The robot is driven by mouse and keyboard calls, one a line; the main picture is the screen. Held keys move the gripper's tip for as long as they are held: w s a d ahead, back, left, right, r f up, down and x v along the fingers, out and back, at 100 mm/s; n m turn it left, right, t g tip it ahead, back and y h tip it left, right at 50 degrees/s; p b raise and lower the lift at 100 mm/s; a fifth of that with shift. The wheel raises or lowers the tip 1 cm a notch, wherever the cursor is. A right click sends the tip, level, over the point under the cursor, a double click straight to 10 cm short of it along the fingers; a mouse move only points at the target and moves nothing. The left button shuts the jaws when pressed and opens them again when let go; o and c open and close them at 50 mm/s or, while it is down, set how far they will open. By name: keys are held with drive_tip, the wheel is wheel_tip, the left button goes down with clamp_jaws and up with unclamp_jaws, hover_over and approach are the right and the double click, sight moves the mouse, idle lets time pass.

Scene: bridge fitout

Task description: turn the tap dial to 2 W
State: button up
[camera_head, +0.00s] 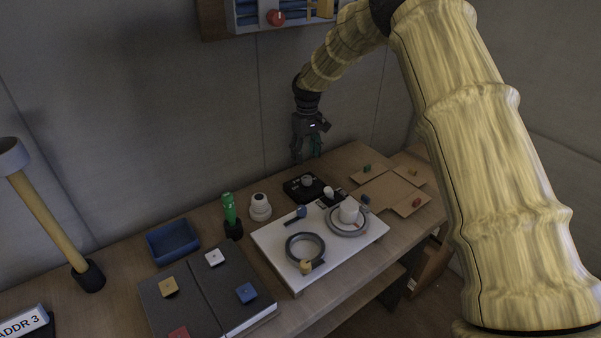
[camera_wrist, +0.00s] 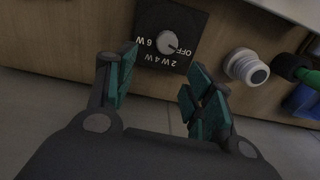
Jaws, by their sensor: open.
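The tap dial is a round light-grey knob (camera_wrist: 168,43) on a black square panel (camera_wrist: 190,20). The labels OFF, 2 W, 4 W and 6 W appear upside down around it in the wrist view. A small dark mark on the knob seems to face OFF. In the head view the dial knob (camera_head: 307,181) is on its black panel (camera_head: 294,190) at the back of the table. My gripper (camera_head: 308,152) is open and empty above the panel, apart from the knob. In the wrist view its teal fingers (camera_wrist: 159,76) are spread, with the knob beyond the gap between them.
A white round-topped object (camera_head: 260,205) and a green-handled tool (camera_head: 229,208) stand left.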

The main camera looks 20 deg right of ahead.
sight(307, 178)
drive_tip(key=s+f+p, duration=0.1)
drive_tip(key=s+f, duration=0.1)
drive_tip(key=s+f+p, duration=0.1)
drive_tip(key=s+f, duration=0.1)
drive_tip(key=shift+s+f, duration=0.15)
drive_tip(key=shift+s, duration=0.1)
drive_tip(key=shift+f, duration=0.25)
drive_tip(key=w+f, duration=0.1)
drive_tip(key=f, duration=0.1)
drive_tip(key=w+f, duration=0.2)
drive_tip(key=shift+w+f+p, duration=0.2)
drive_tip(key=shift+f+p, duration=0.15)
drive_tip(key=shift+s+r, duration=0.35)
drive_tip(key=shift+r, duration=0.05)
drive_tip(key=shift+s+r, duration=0.6)
drive_tip(key=shift+s, duration=0.05)
drive_tip(key=c, duration=0.5)
drive_tip(key=shift+s, duration=0.1)
drive_tip(key=c, duration=0.4)
drive_tip(key=shift+w+a+f, duration=0.1)
drive_tip(key=shift+w+f, duration=0.35)
drive_tip(key=shift+f, duration=0.1)
drive_tip(key=shift+c, duration=0.6)
